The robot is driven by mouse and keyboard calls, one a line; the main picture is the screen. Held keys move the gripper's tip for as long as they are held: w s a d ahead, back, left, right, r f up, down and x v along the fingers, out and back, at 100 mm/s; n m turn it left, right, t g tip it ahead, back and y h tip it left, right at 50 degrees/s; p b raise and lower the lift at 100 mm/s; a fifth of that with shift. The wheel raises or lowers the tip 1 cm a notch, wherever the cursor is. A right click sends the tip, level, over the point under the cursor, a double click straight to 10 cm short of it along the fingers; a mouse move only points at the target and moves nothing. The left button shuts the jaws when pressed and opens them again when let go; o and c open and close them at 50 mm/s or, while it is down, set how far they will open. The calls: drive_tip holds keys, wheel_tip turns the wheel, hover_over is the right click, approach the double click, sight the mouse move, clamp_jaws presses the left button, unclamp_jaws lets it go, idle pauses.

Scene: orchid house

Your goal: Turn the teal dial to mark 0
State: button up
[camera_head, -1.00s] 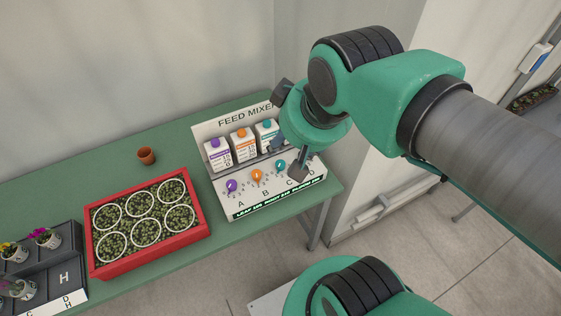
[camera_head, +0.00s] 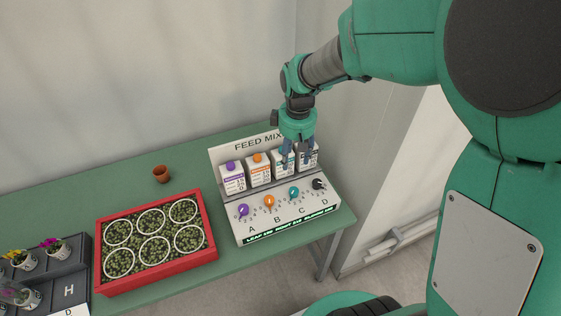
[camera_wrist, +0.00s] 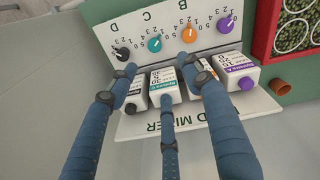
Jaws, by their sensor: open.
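The teal dial (camera_head: 293,192) is on the sloped white front of the feed mixer (camera_head: 265,229), above the letter C. It shows upside down in the wrist view (camera_wrist: 155,44), with small numbers around it. The mark it points to is too small to tell. My gripper (camera_head: 297,162) is open and empty, pointing down over the cartons behind the dials. In the wrist view its blue fingers (camera_wrist: 168,82) are spread over the cartons, apart from the teal dial.
A purple dial (camera_head: 243,210), an orange dial (camera_head: 269,202) and a black dial (camera_head: 318,184) flank the teal one. Cartons (camera_head: 258,174) stand behind them. A red tray (camera_head: 212,232) of plants and a small terracotta pot (camera_head: 161,174) are to the left.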

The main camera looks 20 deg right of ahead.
drive_tip(key=n+g, duration=0.1)
hover_over(294, 190)
wheel_tip(294, 190, down, 7)
drive_tip(key=shift+f, duration=0.1)
wheel_tip(294, 190, down, 14)
drive_tip(key=shift+r+b, duration=0.1)
drive_tip(key=shift+b, duration=1.15)
drive_tip(key=c, duration=1.2)
